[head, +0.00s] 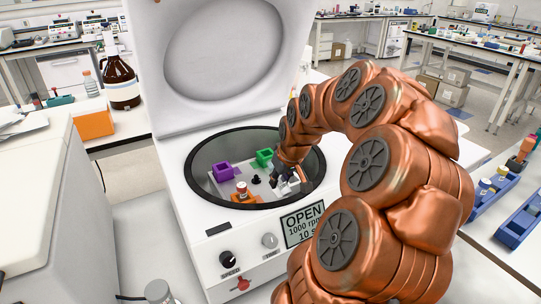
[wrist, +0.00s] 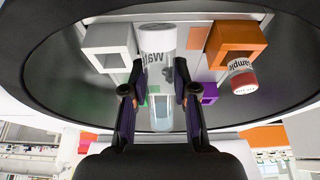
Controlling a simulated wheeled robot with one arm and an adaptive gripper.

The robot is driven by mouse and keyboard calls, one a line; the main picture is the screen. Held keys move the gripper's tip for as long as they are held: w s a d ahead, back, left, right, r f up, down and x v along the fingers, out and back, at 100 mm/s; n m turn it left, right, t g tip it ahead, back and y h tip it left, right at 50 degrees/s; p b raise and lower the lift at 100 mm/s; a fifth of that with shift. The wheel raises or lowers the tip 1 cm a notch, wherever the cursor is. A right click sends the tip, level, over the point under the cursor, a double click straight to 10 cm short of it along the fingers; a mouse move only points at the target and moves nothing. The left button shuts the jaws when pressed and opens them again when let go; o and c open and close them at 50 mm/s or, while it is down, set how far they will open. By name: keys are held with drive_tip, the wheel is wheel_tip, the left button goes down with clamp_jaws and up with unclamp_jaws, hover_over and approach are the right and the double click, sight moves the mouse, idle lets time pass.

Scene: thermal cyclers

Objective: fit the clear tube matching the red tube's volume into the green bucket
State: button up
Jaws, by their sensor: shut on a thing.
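My gripper (wrist: 158,78) is shut on a clear tube (wrist: 160,115) with a white label reading "Wat…", between its fingertips over the open centrifuge bowl. In the head view my gripper (head: 284,176) is low at the right side of the bowl, and my arm partly hides it. The green bucket (head: 263,158) sits at the back of the rotor, left of my gripper; only a sliver of green shows behind the tube in the wrist view. The red-capped tube (head: 241,188) stands in the orange bucket (head: 246,199); its label in the wrist view (wrist: 240,73) reads "Sample".
The purple bucket (head: 222,171) is at the left of the rotor. A grey-white bucket (wrist: 110,36) lies beside the held tube. The dark bowl rim (head: 196,190) surrounds everything, and the raised lid (head: 222,50) stands behind. Blue racks (head: 495,195) are at right.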

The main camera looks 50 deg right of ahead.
drive_tip(key=shift+w+d, duration=0.35)
drive_tip(key=w+d+p, duration=0.1)
drive_tip(key=w+d, duration=0.2)
drive_tip(key=w+d+f+p, duration=0.1)
drive_tip(key=w+d+p, duration=0.1)
drive_tip(key=w+d, duration=0.1)
drive_tip(key=w+d+p, duration=0.1)
drive_tip(key=w+d, duration=0.3)
drive_tip(key=w, duration=0.1)
drive_tip(key=shift+w+f, duration=0.15)
drive_tip(key=shift+f, duration=0.1)
drive_tip(key=shift+f+p, duration=0.45)
drive_tip(key=shift+f, duration=1.1)
drive_tip(key=shift+f, duration=0.2)
drive_tip(key=o, duration=0.9)
drive_tip(key=shift+o, duration=0.2)
drive_tip(key=shift+r+p, duration=0.15)
drive_tip(key=shift+p, duration=0.35)
